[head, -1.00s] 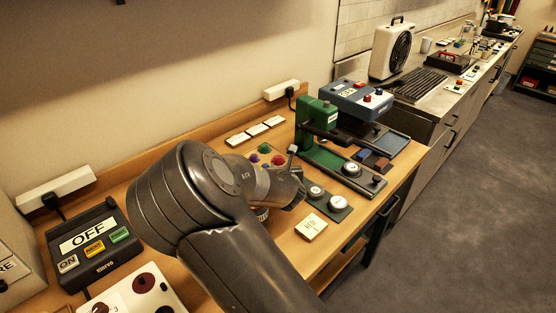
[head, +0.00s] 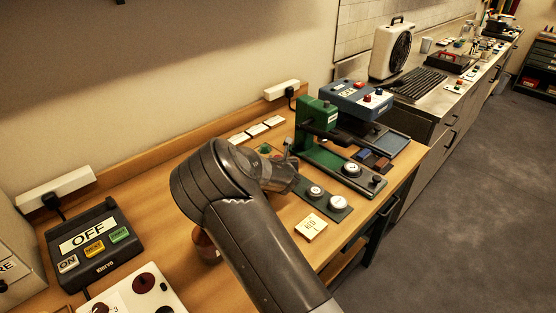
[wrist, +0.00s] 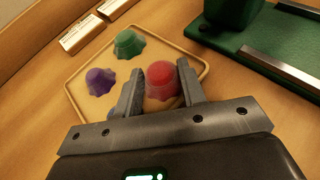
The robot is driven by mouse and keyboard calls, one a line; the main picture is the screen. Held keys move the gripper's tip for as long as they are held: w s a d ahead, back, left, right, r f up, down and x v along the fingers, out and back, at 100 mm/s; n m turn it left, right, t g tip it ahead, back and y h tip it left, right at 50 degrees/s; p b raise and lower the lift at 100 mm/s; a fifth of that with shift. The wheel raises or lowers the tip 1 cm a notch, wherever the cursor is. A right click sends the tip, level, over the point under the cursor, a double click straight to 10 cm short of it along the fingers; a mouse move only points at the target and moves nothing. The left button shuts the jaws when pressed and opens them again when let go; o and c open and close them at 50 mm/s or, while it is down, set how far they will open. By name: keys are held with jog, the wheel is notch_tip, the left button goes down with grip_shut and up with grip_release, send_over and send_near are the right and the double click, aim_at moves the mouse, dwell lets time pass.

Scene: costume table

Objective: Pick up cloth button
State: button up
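One is red (wrist: 161,76), one green (wrist: 128,43), one purple (wrist: 100,81). My gripper (wrist: 161,70) is open, with one finger on each side of the red button. The right finger looks very close to it or touching; a narrow gap shows at the left finger. In the head view the green button (head: 265,149) shows just beyond my wrist, while my arm hides most of the tray.
A green press (head: 318,125) stands close to the right of the tray. White cards (head: 257,130) lie behind it. Round badges (head: 337,202) and a cream card (head: 311,227) lie nearer the front edge. A dark OFF box (head: 90,244) and a reddish-brown jar (head: 205,243) are left.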

jog(key=shift+c, duration=0.5)
jog(key=c, duration=0.5)
jog(key=shift+r, duration=0.15)
